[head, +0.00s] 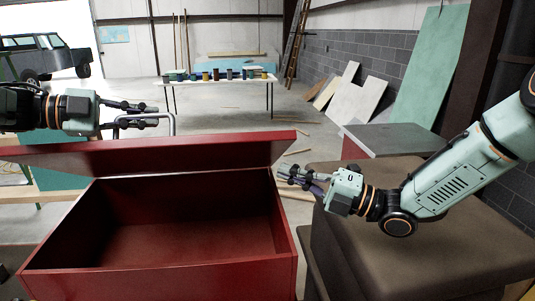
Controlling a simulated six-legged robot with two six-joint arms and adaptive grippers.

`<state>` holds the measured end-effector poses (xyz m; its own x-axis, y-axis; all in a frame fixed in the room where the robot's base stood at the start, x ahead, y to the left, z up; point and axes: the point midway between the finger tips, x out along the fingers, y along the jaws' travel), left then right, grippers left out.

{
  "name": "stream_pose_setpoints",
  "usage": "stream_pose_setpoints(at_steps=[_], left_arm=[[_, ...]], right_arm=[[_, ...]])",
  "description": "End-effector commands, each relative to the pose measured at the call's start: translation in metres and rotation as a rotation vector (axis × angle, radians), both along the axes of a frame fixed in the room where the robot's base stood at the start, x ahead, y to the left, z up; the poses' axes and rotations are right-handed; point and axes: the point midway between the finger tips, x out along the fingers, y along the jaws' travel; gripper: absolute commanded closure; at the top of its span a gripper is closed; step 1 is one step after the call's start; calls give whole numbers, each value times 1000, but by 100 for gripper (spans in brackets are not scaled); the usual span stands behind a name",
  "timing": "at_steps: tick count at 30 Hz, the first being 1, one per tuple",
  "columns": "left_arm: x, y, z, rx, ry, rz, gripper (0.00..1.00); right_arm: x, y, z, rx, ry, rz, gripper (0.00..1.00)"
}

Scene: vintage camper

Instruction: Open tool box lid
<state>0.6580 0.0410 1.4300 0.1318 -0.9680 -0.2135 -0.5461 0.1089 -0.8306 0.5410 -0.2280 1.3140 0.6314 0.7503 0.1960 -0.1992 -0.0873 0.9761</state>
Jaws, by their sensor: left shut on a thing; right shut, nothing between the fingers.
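The red tool box (160,270) stands open in front of me, and its inside looks empty. Its red lid (170,153) is raised and tilted along the back. A curved grey handle (118,124) rises behind the lid's upper edge; how it joins the lid is hidden. My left gripper (152,114) is shut on this handle, above the left part of the lid. My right gripper (282,176) is shut and empty, just right of the box's back right corner. I cannot tell whether it touches the box.
A brown padded surface (430,250) lies under my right arm, close to the box's right side. A white table (220,83) with several cans stands further back. Boards (355,103) lean on the right wall. Open floor lies beyond the box.

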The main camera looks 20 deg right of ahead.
Motion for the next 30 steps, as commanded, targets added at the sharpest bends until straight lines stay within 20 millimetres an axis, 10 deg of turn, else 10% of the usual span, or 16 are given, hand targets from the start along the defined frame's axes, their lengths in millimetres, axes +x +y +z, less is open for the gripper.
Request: stream_pose_setpoints(at_steps=[17,30], left_arm=[[0,1,4,-5,-5,0,100],[0,0,3,-4,-5,0,100]], right_arm=[[-56,-35,2,-402,-706,171,100],[-41,11,11,-410,-714,180,100]])
